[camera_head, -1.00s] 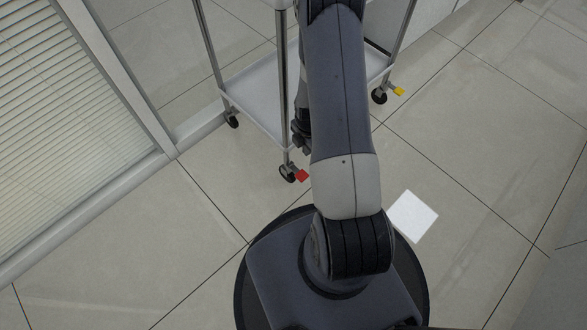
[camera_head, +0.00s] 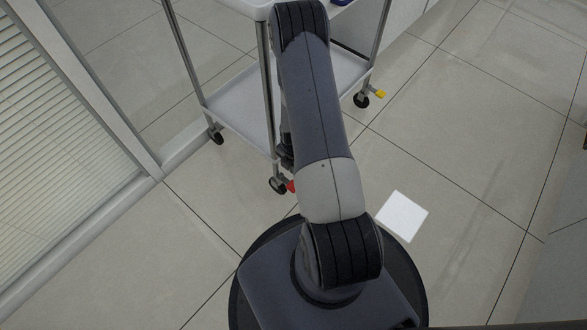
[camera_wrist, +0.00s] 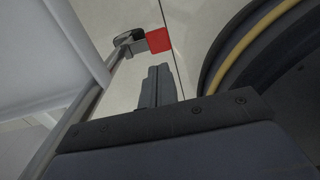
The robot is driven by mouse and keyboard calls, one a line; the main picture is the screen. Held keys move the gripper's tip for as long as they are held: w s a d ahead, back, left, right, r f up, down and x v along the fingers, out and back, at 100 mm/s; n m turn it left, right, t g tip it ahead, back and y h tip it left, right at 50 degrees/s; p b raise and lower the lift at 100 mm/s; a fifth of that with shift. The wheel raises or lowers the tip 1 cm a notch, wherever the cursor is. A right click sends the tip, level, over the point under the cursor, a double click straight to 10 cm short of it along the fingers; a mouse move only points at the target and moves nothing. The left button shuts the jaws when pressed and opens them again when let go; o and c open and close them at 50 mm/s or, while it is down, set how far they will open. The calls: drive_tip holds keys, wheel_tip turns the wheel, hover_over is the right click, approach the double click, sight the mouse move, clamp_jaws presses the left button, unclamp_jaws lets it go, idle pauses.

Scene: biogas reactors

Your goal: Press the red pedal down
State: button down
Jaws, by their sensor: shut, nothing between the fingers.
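The red pedal (camera_head: 291,186) sits on the near caster of a white trolley and is partly hidden by my arm in the head view. In the wrist view the red pedal (camera_wrist: 159,40) is a small red block beside the dark caster, a little beyond my fingertips. My gripper (camera_wrist: 158,72) is shut and empty, its fingers pointing toward the pedal with a visible gap between them. In the head view my gripper is mostly hidden behind my arm.
The white trolley (camera_head: 241,110) has a lower shelf and thin metal legs. A yellow pedal (camera_head: 380,94) is on its right caster. A glass partition with blinds (camera_head: 60,130) stands at the left. A white square (camera_head: 402,216) lies on the tiled floor, which is otherwise open at the right.

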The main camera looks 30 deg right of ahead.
sight(294, 187)
wheel_tip(294, 187, down, 11)
drive_tip(key=b, duration=0.3)
drive_tip(key=shift+r, duration=0.2)
drive_tip(key=shift+s+d+f+b, duration=0.1)
drive_tip(key=shift+s+f+b, duration=0.1)
drive_tip(key=shift+f+b, duration=0.45)
drive_tip(key=shift+s+f+b, duration=0.2)
drive_tip(key=shift+f+b, duration=0.2)
drive_tip(key=shift+b, duration=0.6)
drive_tip(key=shift+s+d+f+b, duration=0.1)
drive_tip(key=shift+s+f+b, duration=0.05)
drive_tip(key=shift+f+b, duration=0.9)
drive_tip(key=shift+r, duration=0.1)
